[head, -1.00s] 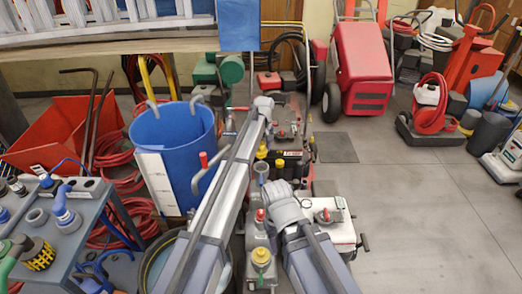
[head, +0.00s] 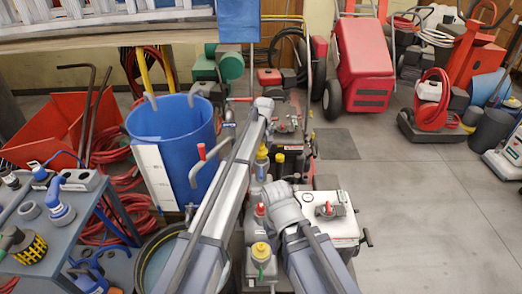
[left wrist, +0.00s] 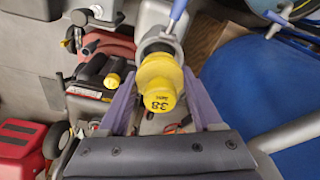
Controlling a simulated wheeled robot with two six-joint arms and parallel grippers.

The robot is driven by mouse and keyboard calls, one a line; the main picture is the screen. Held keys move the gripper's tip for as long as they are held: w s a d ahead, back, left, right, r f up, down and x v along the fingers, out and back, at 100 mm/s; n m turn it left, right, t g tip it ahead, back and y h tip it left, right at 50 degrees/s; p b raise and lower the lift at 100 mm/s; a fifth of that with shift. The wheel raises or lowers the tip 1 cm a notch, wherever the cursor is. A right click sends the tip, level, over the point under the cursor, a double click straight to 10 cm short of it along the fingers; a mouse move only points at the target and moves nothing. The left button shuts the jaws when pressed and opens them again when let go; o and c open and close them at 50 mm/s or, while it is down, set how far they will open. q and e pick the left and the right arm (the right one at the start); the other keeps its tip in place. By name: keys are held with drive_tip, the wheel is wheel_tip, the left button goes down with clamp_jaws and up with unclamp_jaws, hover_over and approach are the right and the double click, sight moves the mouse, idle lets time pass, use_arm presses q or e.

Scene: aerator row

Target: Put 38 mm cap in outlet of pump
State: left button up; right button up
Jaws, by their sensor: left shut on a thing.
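The yellow 38 mm cap (left wrist: 158,88), marked 38, is held between the two purple fingers of my left gripper (left wrist: 158,105). In the left wrist view the grey outlet (left wrist: 158,45) lies just beyond the cap, roughly in line with it. I cannot tell whether the cap is in the outlet or only close to it. The arm hides much of my left gripper there. My right arm reaches in from the lower right; its gripper does not show.
A blue bin (head: 172,122) stands left of my left arm. A red and black engine (head: 288,148) and a white tank unit (head: 335,212) stand close on the right. A cart with fittings (head: 92,212) is at lower left.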

sight(261, 145)
use_arm(q)
drive_tip(key=shift+f+b, duration=1.35)
idle(0.4)
drive_tip(key=o, duration=1.4)
drive_tip(key=r+p, duration=0.5)
drive_tip(key=s+r+p, duration=0.1)
drive_tip(key=r+p, duration=0.2)
drive_tip(key=shift+d, duration=0.2)
drive_tip(key=shift+f, duration=0.15)
